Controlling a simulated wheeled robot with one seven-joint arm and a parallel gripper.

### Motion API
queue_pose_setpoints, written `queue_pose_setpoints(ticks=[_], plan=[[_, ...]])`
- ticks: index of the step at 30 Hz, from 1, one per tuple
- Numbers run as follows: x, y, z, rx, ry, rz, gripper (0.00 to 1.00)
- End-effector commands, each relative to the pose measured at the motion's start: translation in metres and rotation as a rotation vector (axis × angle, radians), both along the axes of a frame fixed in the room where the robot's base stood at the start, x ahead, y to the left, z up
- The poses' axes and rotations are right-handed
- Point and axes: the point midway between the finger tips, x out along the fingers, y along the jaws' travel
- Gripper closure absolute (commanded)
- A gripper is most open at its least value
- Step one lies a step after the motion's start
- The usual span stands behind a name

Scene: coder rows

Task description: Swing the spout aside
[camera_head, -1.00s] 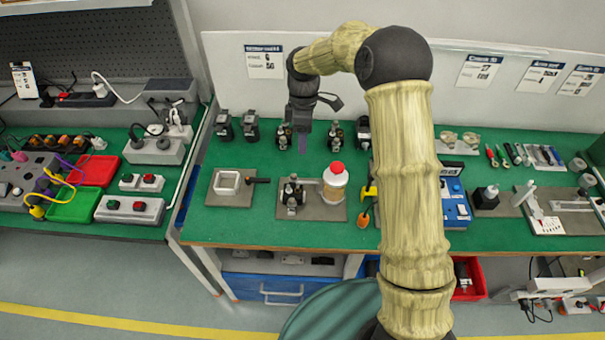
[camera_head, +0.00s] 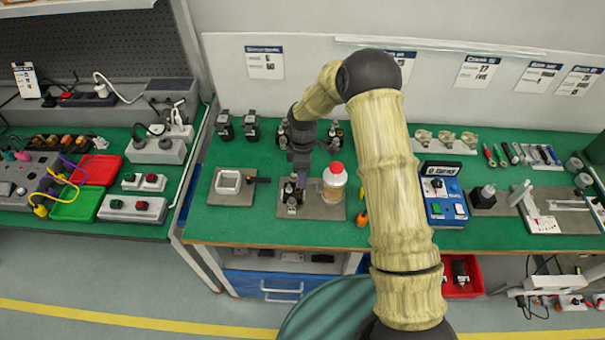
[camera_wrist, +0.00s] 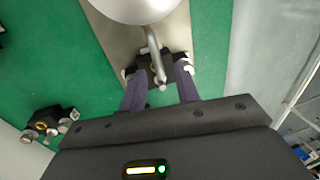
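A small dark fixture with metal fittings (camera_head: 291,205) stands on a grey plate (camera_head: 322,212) at the middle of the bench. A thin grey metal spout (camera_wrist: 153,46) runs from this fixture (camera_wrist: 150,70) toward a pale round container at the top of the wrist view. In the head view that container is a bottle with a red cap (camera_head: 334,184). My gripper (camera_wrist: 161,70) is open, its two purple fingers spread either side of the spout's near end. Contact cannot be told. In the head view my gripper (camera_head: 300,178) is over the fixture and hides most of the spout.
A plate with a white square frame (camera_head: 228,182) lies to the left. Another small fitting (camera_wrist: 42,125) shows at lower left in the wrist view. Green bench surface is free between them.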

Motion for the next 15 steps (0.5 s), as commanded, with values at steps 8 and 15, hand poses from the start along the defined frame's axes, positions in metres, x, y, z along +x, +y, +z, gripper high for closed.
queue_pose_setpoints(ticks=[8,15], plan=[[0.0002,-0.0001,0.0003,0.000,0.000,0.000,1.00],[0.0004,-0.0002,0.0004,0.000,0.000,-0.002,1.00]])
